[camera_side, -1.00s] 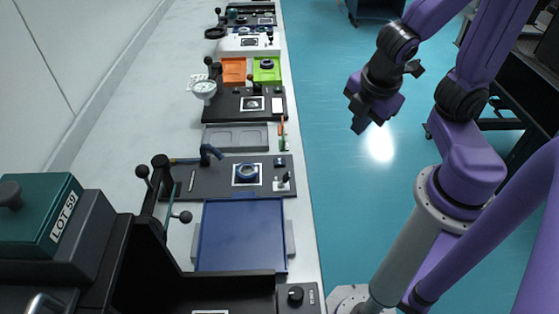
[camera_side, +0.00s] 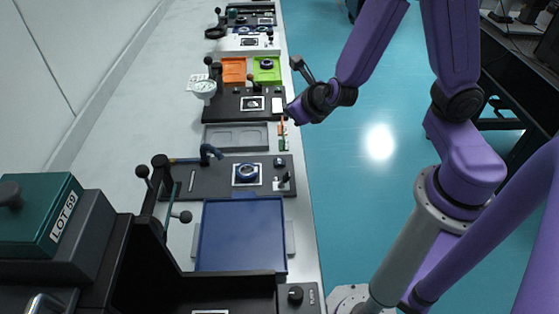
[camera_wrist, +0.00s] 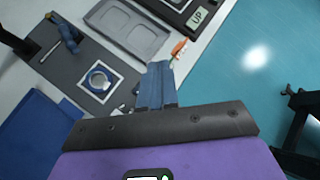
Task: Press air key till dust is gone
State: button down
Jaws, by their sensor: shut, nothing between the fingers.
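A dark station plate (camera_side: 213,183) carries a blue-rimmed round part (camera_side: 246,173) on a white square and a bent blue nozzle (camera_side: 211,152). Small fittings (camera_side: 284,181) stand at the plate's right end; I cannot tell which is the air key. In the wrist view, the blue ring (camera_wrist: 98,78) lies left of my gripper and the nozzle (camera_wrist: 69,36) upper left. Dust on the round part is too small to make out. My gripper (camera_wrist: 157,72) is shut and empty, its fingers hiding part of the plate's right end. In the side view, my gripper (camera_side: 294,114) is above the bench's right edge, beyond the station.
A grey two-pocket tray (camera_side: 236,136) lies behind the station and a blue tray (camera_side: 241,237) in front. A small orange-and-green item (camera_side: 282,128) is at the bench edge. Farther back are orange (camera_side: 233,70) and green (camera_side: 267,70) trays. Teal floor (camera_side: 370,200) is open to the right.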

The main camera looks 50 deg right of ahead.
aim_at(282, 163)
jog(key=shift+w+a+f+n+y, duration=0.25)
jog(key=shift+a+f+n+y, duration=0.15)
jog(key=shift+f+n, duration=0.65)
jog(key=shift+w+a+f+n+y, duration=0.2)
jog(key=shift+a+f+n+y, duration=0.3)
jog(key=shift+n, duration=1)
jog(key=shift+w+a+f+n+y, duration=0.3)
jog(key=shift+f+n, duration=0.55)
jog(key=shift+n, duration=0.4)
jog(key=shift+s+f, duration=0.1)
jog(key=shift+f, duration=4.3)
jog(key=shift+f, duration=0.15)
jog(key=shift+f, duration=0.3)
jog(key=shift+f, duration=0.4)
jog(key=shift+r, duration=0.85)
